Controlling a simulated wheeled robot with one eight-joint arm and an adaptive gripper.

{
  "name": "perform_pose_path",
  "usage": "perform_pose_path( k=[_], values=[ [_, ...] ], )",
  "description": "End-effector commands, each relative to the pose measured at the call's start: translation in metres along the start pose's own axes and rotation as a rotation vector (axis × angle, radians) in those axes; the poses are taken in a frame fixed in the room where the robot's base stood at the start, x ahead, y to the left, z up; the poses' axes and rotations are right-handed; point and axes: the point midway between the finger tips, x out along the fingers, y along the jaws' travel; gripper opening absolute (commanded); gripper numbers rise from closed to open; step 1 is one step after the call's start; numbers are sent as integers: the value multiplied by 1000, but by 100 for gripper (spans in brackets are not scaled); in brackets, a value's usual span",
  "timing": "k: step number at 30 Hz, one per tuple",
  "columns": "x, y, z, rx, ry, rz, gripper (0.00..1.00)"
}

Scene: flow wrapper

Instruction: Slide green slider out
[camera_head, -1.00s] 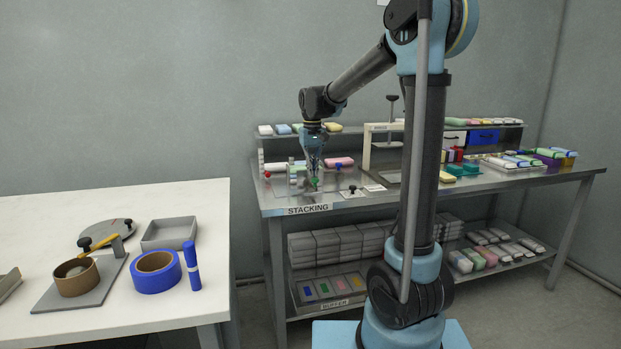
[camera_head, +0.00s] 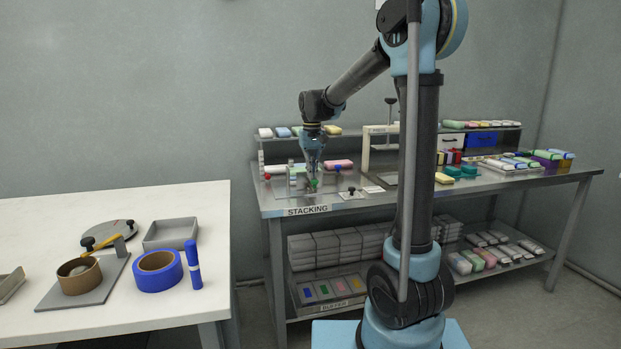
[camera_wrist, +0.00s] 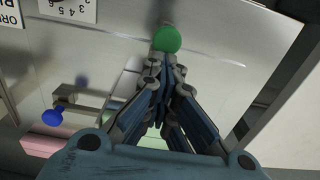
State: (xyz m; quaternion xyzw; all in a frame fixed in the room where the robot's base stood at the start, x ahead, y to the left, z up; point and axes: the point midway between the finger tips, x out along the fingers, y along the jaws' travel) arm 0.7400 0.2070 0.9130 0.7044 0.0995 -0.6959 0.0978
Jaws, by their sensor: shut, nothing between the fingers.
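The green slider knob (camera_wrist: 167,39) shows in the wrist view as a round green disc right at the tips of my gripper (camera_wrist: 170,62). The fingers are shut with nothing between them, and the tips look close against the knob's near side; I cannot tell whether they touch it. In the head view the green knob (camera_head: 313,183) is a small spot just below my gripper (camera_head: 313,175) at the stacking end of the steel bench. The slider's body and track are mostly hidden by the fingers.
A blue knob (camera_wrist: 52,118) on a metal bracket and a pink block (camera_wrist: 55,145) stand to one side. A black knob (camera_head: 351,190) sits to the right on the bench (camera_head: 290,202). A white table (camera_head: 130,300) with tape rolls stands at left.

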Motion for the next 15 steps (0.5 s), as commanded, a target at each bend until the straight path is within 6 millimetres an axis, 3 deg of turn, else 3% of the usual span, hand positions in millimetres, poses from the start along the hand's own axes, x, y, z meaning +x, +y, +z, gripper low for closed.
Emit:
perform_pose_path(
  k=[1,15],
  values=[
    [16,-2,6,-3,3,-4,0],
    [16,-2,10,-3,1,-4,0]
  ],
)
